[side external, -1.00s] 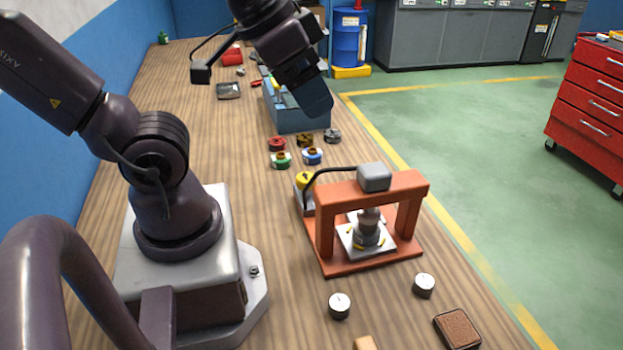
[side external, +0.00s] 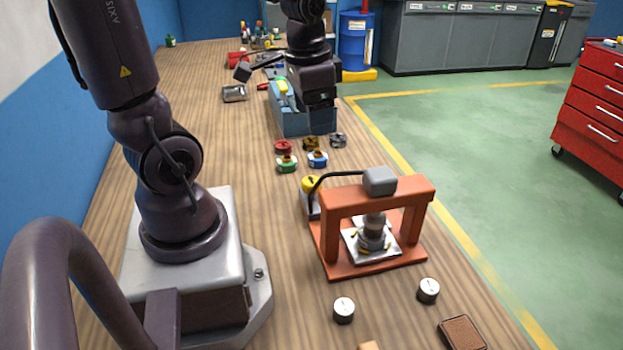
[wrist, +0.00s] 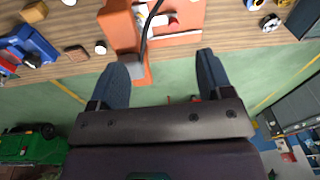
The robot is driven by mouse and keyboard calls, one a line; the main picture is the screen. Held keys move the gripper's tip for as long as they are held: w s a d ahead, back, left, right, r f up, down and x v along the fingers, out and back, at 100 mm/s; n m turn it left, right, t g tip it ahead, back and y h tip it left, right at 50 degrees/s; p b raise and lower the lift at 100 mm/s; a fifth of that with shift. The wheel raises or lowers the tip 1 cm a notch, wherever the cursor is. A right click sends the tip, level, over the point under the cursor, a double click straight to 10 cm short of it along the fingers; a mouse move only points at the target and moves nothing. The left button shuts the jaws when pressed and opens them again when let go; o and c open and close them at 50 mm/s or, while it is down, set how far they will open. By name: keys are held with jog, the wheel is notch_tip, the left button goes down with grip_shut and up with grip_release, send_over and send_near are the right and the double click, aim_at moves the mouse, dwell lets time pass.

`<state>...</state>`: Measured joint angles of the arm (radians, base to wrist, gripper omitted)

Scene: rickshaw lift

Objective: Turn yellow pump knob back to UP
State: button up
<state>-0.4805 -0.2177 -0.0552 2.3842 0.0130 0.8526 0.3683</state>
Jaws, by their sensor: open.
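The yellow pump knob (side external: 309,184) sits on a small grey pump box (side external: 312,205) at the left rear of an orange lifting frame (side external: 335,235). A dark pointer mark shows on the knob, but it is too small to read its setting. A black hose runs from beside it to the grey block on top of the frame. In the wrist view my gripper (wrist: 162,68) is open and empty; the knob cannot be made out there.
Several coloured round parts (side external: 300,153) lie between the blue bin (side external: 300,122) and the pump. The bench left of the pump is clear.

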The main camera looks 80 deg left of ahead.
aim_at(311, 181)
jog(key=w+a+f+m+g, duration=0.1)
jog(key=w+a+f+m, duration=0.1)
jog(key=a+f+m, duration=1.05)
jog(key=d+f+m, duration=0.1)
jog(key=f, duration=0.1)
jog(key=d+f+m, duration=0.1)
jog(key=f, duration=0.2)
jog(key=d+f+m, duration=0.1)
jog(key=d+f, duration=0.1)
jog(key=f, duration=0.1)
jog(key=shift+h, duration=0.4)
jog(key=c, duration=0.9)
